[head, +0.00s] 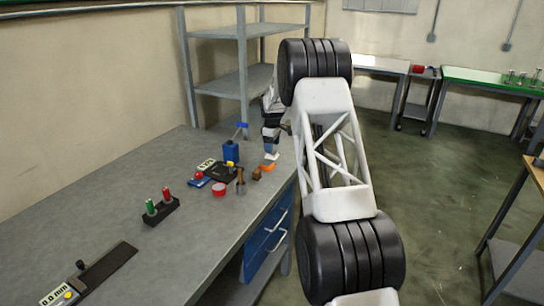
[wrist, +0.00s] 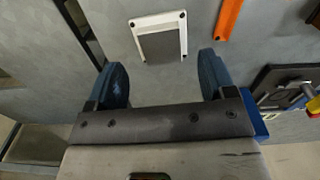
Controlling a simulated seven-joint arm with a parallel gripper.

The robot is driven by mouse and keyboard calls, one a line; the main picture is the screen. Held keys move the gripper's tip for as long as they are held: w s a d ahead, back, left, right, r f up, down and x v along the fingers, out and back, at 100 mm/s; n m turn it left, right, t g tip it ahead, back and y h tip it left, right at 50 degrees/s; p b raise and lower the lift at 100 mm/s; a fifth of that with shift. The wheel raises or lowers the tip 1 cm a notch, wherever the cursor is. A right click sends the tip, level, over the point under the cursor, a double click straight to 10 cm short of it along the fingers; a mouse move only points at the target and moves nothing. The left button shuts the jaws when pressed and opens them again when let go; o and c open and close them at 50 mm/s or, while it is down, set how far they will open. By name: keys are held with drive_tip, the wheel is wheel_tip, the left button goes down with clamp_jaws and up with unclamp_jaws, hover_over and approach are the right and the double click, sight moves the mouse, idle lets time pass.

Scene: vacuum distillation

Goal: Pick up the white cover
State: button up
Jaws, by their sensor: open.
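The white cover (wrist: 136,37) lies flat on the grey bench, with a white rim around a grey middle panel. It also shows small in the head view (head: 271,156), near the bench's right edge. My gripper (wrist: 163,72) is open and empty, its two blue fingers spread wide. In the wrist view, the cover is just ahead of the fingertips, roughly centred between them and slightly turned. In the head view, my gripper (head: 270,148) is above or right beside the cover; the exact gap cannot be told.
An orange piece (wrist: 228,18) lies right of the cover. A dark device (wrist: 280,88) is farther right. A grey shelf (head: 243,80) stands behind.

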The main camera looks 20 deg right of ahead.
drive_tip(key=shift+s+f, duration=0.1)
drive_tip(key=shift+f, duration=1.8)
drive_tip(key=c, duration=0.8)
drive_tip(key=shift+r, duration=0.15)
drive_tip(key=shift+c, duration=0.2)
drive_tip(key=shift+r, duration=1.7)
drive_tip(key=s+a, duration=0.1)
drive_tip(key=s, duration=0.4)
drive_tip(key=s+r, duration=0.1)
drive_tip(key=s, duration=0.4)
drive_tip(key=s+a, duration=0.1)
drive_tip(key=s, duration=0.4)
drive_tip(key=shift+s+a+r, duration=0.2)
drive_tip(key=shift+s+a, duration=0.1)
drive_tip(key=shift+s, duration=0.05)
